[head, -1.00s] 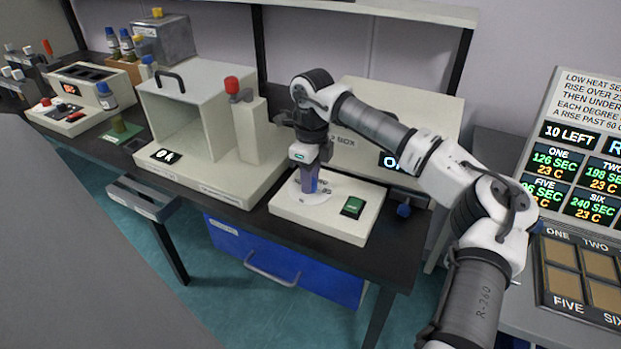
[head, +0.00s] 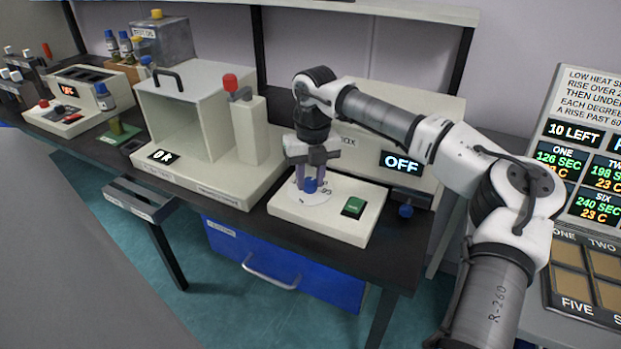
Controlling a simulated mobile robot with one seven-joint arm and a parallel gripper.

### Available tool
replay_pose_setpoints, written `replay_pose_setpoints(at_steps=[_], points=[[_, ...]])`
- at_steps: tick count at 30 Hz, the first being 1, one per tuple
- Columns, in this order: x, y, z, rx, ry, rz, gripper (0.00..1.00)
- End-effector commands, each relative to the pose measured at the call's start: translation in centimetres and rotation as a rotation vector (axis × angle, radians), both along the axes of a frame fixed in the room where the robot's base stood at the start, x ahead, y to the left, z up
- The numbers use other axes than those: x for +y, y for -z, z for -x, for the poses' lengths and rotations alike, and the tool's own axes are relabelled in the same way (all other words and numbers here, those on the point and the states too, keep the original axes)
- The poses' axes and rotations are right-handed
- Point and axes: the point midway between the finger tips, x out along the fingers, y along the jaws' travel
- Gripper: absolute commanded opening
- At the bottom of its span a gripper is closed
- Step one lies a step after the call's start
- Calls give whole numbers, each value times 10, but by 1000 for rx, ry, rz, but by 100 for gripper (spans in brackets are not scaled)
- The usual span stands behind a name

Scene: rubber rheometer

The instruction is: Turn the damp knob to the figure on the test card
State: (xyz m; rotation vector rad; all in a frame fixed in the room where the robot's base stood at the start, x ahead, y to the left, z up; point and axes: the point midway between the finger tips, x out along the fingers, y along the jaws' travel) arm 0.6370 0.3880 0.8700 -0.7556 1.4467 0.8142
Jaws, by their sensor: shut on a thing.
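A blue knob (head: 310,185) stands up from a white round dial (head: 318,198) on the low cream unit (head: 340,230) at the middle of the bench. My gripper (head: 311,183) points down over this unit, one finger on each side of the knob, and is shut on it. Some dark marks show around the dial's edge, partly hidden by the fingers and too small to read. The knob's pointer cannot be made out. No card that I can name for sure as the test card is in view.
Behind is a cream box with a display (head: 402,163) reading OFF. An open-fronted cream machine (head: 180,115) with a red-topped lever (head: 231,84) stands left. A lettered board (head: 590,140) stands right.

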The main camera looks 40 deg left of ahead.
Motion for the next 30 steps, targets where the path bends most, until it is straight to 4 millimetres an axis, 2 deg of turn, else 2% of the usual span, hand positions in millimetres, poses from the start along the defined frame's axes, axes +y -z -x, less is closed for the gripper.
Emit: replay_pose_setpoints(at_steps=[9, 22, 23, 27, 30], points=[[1, -2, -1, -2, 78, -5, 7], [1, -2, -1, -3, 85, -6, 7], [1, -2, -1, -3, 85, -7, 34], [1, -1, -1, -2, 85, -4, 51], [1, -1, 0, -1, 84, -3, 51]])
